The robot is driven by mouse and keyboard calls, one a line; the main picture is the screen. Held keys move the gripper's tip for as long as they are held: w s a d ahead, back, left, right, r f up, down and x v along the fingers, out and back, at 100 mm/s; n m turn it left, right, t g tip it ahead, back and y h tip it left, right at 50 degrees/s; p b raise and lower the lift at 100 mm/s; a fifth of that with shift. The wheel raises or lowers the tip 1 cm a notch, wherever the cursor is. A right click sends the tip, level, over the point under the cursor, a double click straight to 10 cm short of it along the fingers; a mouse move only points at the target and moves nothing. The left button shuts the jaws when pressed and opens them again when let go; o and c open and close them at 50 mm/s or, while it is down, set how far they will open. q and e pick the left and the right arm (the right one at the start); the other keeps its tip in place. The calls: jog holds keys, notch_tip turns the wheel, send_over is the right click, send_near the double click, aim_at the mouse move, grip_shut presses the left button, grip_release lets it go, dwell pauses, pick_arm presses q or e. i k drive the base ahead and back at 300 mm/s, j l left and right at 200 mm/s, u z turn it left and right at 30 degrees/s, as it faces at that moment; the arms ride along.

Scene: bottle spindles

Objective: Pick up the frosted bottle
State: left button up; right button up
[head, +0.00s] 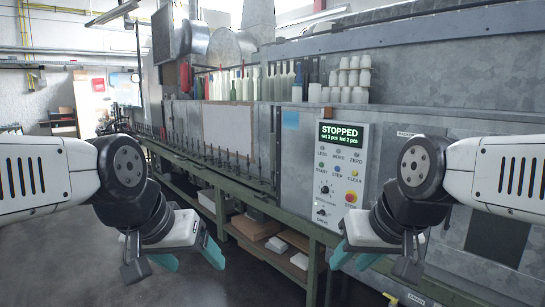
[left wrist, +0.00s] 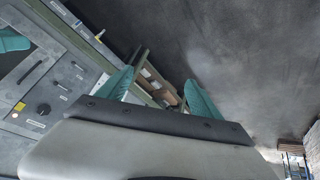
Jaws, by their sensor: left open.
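A row of bottles stands on top of the machine in the head view, including pale whitish ones (head: 247,87) and darker green and blue ones. At this size I cannot tell for sure which is the frosted bottle. My left gripper (head: 190,259) is open and empty, low in front of the machine and well away from the bottles. Its two teal fingers show apart in the left wrist view (left wrist: 160,93), with floor and the lower shelf beyond. My right gripper (head: 355,259) is at the lower right, its teal fingers apart and empty, in front of the control panel.
The control panel (head: 337,175) reads STOPPED. A line of thin spindles (head: 200,155) runs along the machine's front edge. Stacked white cups (head: 352,80) stand right of the bottles. Boxes (head: 262,226) lie on the shelf below. Floor (head: 70,240) at the left is clear.

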aim_at(271, 135)
jog(key=i+u, duration=0.1)
jog(key=i, duration=1.15)
jog(key=i+u, duration=0.15)
jog(key=i, duration=0.5)
jog(key=i+u, duration=0.1)
jog(key=i, duration=0.5)
jog(key=i+l, duration=0.1)
jog(key=i, duration=0.55)
jog(key=i+l+u, duration=0.15)
jog(key=i, duration=0.45)
jog(key=i+l+u, duration=0.15)
jog(key=i, duration=0.15)
jog(key=i+u, duration=0.2)
jog(key=i+l, duration=0.05)
jog(key=i, duration=0.05)
